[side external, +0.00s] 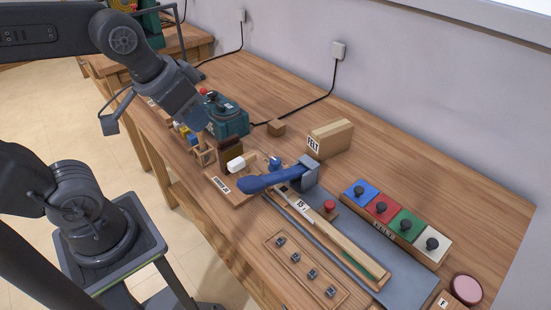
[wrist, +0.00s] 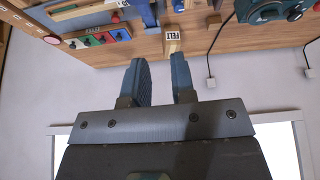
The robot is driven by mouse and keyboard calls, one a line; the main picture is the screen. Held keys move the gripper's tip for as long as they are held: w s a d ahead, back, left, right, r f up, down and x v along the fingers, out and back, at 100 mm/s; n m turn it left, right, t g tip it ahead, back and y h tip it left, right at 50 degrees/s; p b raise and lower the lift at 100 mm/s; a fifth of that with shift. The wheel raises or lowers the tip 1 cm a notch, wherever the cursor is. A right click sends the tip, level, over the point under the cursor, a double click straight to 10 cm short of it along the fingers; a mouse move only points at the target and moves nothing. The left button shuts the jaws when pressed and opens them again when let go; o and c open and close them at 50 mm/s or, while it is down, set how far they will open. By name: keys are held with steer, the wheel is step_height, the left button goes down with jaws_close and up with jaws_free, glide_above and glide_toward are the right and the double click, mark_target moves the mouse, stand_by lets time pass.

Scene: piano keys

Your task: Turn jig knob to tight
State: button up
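A wooden jig board (side external: 222,186) with a small label lies near the front of the bench, in the side external view.
The teal machine (side external: 226,117) stands behind the jig. A large blue handle (side external: 278,178) lies right of the jig. Further right are a key board labelled 15 (side external: 325,232), colored knob blocks (side external: 396,222) and a FELT box (side external: 331,139). The bench's back strip is mostly clear.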

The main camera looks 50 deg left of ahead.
steer(key=o, duration=0.5)
steer(key=shift+n+g, duration=0.7)
steer(key=shift+g, duration=0.2)
steer(key=w, duration=0.5)
steer(key=w+a+f, duration=0.1)
steer(key=w, duration=0.2)
steer(key=shift+w+a, duration=0.1)
steer(key=shift+w, duration=0.1)
steer(key=shift+c, duration=0.2)
steer(key=shift+o, duration=1)
steer(key=shift+n+g, duration=0.4)
steer(key=shift+g, duration=0.2)
steer(key=w, duration=0.1)
steer(key=w+f, duration=0.1)
steer(key=w, duration=0.1)
steer(key=w+a+f, duration=0.1)
steer(key=w, duration=0.1)
steer(key=shift+w+f, duration=0.15)
steer(key=shift+f, duration=0.1)
steer(key=n+g, duration=0.2)
glide_above(275, 160)
step_height(275, 160, down, 10)
step_height(275, 160, down, 14)
steer(key=shift+r, duration=0.2)
steer(key=c, duration=0.9)
